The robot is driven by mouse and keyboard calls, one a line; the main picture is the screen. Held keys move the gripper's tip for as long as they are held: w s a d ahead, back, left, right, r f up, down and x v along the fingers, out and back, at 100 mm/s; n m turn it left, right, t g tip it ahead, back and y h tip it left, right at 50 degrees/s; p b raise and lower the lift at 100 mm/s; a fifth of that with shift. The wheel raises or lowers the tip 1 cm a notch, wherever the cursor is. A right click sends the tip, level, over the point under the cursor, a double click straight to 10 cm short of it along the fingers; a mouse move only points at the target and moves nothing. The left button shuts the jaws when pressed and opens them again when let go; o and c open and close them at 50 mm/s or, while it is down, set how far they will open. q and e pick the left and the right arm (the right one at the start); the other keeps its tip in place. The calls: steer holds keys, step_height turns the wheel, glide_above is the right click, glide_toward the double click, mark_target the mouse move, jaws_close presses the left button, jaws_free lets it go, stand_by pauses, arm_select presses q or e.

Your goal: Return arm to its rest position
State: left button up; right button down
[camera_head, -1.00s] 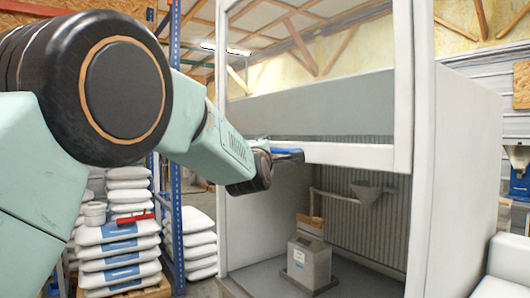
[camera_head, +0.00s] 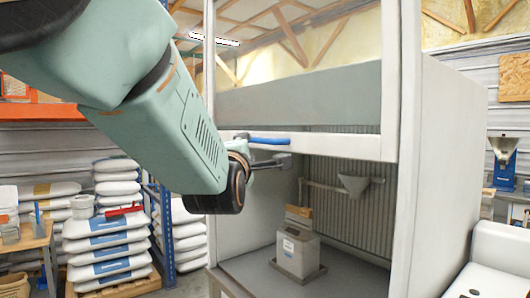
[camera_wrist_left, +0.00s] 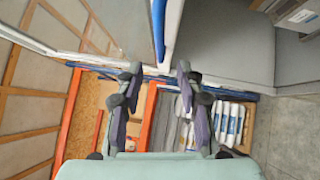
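My left arm comes in from the left in the head view. My left gripper (camera_head: 284,160) is small and mostly hidden by its wrist, in front of the hopper cabinet (camera_head: 432,190). It appears just below the blue handle (camera_head: 268,140) on the raised front panel; I cannot tell whether they touch. In the left wrist view my left gripper (camera_wrist_left: 158,88) shows two fingers spread wide with nothing between them. My right gripper is in neither view.
A grey box (camera_head: 298,252) stands on the cabinet floor, below a funnel (camera_head: 355,184) on the back wall. Stacked white sacks (camera_head: 105,245) stand left, beside a blue rack post (camera_head: 163,235). A blue hopper machine (camera_head: 503,160) stands at the far right.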

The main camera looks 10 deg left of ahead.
arm_select(q)
steer(key=shift+s, duration=0.25)
steer(key=shift+w, duration=0.1)
steer(key=s+a+f+m+g+h+b, duration=0.1)
steer(key=s+f+m+g, duration=0.35)
steer(key=f, duration=0.85)
steer(key=s+f+m+g+b, duration=0.1)
steer(key=s+f+m, duration=0.1)
steer(key=f+m, duration=0.75)
steer(key=s+a+f+m+g+h+b, duration=0.1)
steer(key=s+f+m+g, duration=0.25)
steer(key=f, duration=1.15)
steer(key=s+f+m+g+b, duration=0.1)
steer(key=s+f+m+g, duration=0.1)
steer(key=s+f, duration=0.55)
steer(key=s+f+m+g+b, duration=0.15)
steer(key=s+f, duration=0.35)
steer(key=f, duration=0.5)
steer(key=s+f+g, duration=0.2)
steer(key=s+f, duration=0.2)
steer(key=s, duration=0.3)
steer(key=s+f+g+b, duration=0.1)
steer(key=s+f+g, duration=0.1)
steer(key=s+f, duration=0.3)
steer(key=s+f+g+b, duration=0.1)
steer(key=s+f+g, duration=0.2)
steer(key=s, duration=0.8)
step_height(320, 180, down, 2)
steer(key=shift+a+f+h, duration=0.1)
steer(key=shift+a+h, duration=0.3)
